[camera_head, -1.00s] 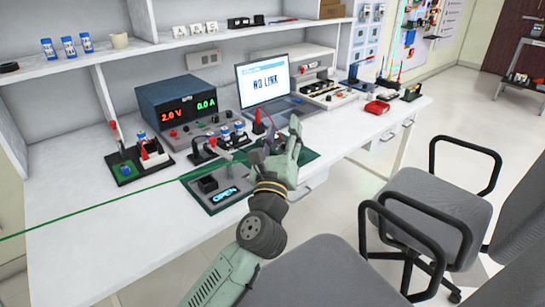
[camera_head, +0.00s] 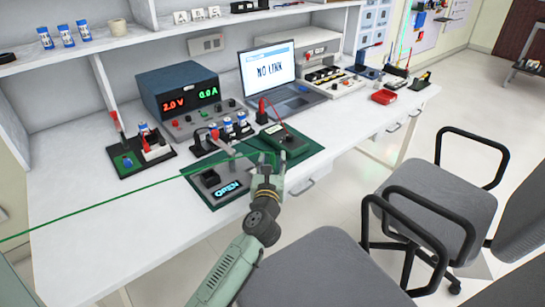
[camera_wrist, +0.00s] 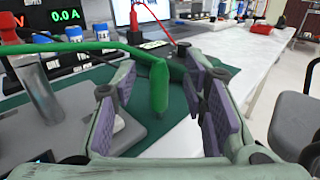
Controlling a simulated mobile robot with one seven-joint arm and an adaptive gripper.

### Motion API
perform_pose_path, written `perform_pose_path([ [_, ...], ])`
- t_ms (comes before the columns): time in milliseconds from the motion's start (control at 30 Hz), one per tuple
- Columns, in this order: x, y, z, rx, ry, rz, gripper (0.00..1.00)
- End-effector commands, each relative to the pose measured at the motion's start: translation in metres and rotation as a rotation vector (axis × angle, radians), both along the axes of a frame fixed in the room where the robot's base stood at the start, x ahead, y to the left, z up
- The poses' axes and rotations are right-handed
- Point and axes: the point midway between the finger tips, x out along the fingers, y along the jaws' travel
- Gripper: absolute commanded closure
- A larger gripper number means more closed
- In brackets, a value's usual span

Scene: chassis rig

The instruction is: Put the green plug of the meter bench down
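The green plug (camera_wrist: 159,86) is upright in the wrist view, with its narrow end down and its green cable (camera_wrist: 75,46) running off to the left. My gripper (camera_wrist: 168,95) is open, its purple pads on either side of the plug with gaps showing. Whether the plug's lower end touches anything is unclear. In the head view my gripper (camera_head: 266,165) is at the front edge of the bench's green mat (camera_head: 308,150), and the plug is too small to make out. A dark green handheld meter (camera_head: 287,139) with a red lead lies just beyond my gripper.
A block reading OPEN (camera_head: 226,189) is left of my gripper. Behind are jars (camera_head: 228,127), a power supply (camera_head: 178,92) and a laptop (camera_head: 268,68). The white bench (camera_head: 90,235) is clear at front left. Chairs (camera_head: 440,200) stand at the right.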

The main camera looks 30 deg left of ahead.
Motion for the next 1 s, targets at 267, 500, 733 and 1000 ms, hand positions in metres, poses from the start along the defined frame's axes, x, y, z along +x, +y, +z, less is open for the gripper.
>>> perform_pose_path([
  [267,0.025,0.012,0.000,-0.001,0.000,-0.001,0.60],
  [500,0.025,0.013,0.000,0.000,-0.001,0.000,0.63],
  [733,0.025,0.013,0.000,0.000,-0.001,-0.001,0.79],
  [1000,0.024,0.013,0.000,0.000,-0.001,-0.001,0.96],
])
